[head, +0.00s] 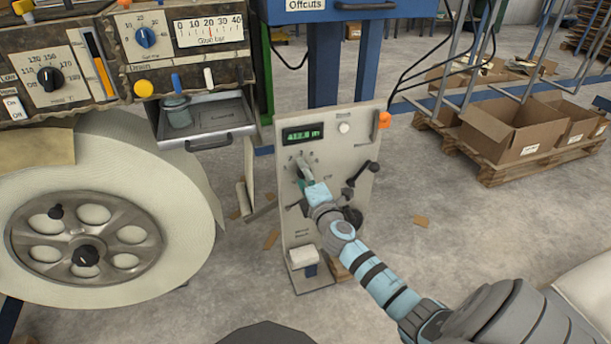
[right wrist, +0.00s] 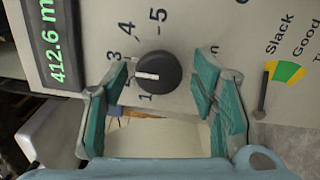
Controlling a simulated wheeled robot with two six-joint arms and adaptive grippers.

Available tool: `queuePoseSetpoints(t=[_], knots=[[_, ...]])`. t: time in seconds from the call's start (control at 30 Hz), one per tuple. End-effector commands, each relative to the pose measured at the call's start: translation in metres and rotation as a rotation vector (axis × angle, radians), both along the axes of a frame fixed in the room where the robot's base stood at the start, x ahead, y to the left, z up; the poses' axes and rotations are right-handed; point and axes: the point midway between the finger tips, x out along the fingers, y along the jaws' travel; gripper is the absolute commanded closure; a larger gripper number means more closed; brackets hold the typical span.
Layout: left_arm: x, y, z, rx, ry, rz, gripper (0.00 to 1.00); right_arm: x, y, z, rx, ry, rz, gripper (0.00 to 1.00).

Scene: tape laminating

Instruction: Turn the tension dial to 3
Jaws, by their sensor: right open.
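The black tension dial (right wrist: 157,72) sits on the grey panel (head: 340,130), with the numbers 1 to 5 around it. Its white pointer line is aimed about at the 2 in the right wrist view. My right gripper (right wrist: 165,85) is open, one teal-padded finger on each side of the dial. The left finger is near the dial and partly covers the 2; the right finger stands farther away. Contact is not visible. In the head view my right gripper (head: 304,174) is at the panel's upper left and mostly hides the dial. My left gripper is not in view.
The panel has a green display (head: 302,133) reading about 412.6 m and a black crank (head: 362,178). A slack/good gauge (right wrist: 285,72) is beside the dial. A large white roll (head: 150,190) and an open metal drawer (head: 215,120) stand left. Cardboard boxes (head: 510,125) are behind right.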

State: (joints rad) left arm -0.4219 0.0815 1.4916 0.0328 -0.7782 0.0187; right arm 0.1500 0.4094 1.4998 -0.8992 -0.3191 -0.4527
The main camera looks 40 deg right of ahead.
Motion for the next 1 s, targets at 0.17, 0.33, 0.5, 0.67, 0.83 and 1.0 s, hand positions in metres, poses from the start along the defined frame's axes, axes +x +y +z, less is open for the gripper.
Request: queuePoseSetpoints(t=[0.17, 0.33, 0.5, 0.67, 0.83, 1.0], knots=[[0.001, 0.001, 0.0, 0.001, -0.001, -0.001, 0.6, -0.009, 0.003, 0.0, -0.001, 0.0, 0.001, 0.47], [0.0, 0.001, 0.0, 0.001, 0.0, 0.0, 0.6, -0.048, 0.017, -0.001, -0.001, 0.003, 0.003, 0.47], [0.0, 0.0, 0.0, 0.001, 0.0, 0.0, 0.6, -0.092, 0.032, -0.001, 0.001, 0.002, 0.002, 0.47], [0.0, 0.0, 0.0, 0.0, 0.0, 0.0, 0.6, -0.112, 0.039, 0.0, 0.0, 0.001, 0.0, 0.47], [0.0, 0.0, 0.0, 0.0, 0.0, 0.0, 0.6, -0.114, 0.039, 0.0, 0.001, 0.0, -0.001, 0.47], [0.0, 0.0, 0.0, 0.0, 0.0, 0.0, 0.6, -0.114, 0.039, 0.0, 0.0, 0.0, -0.001, 0.47]])
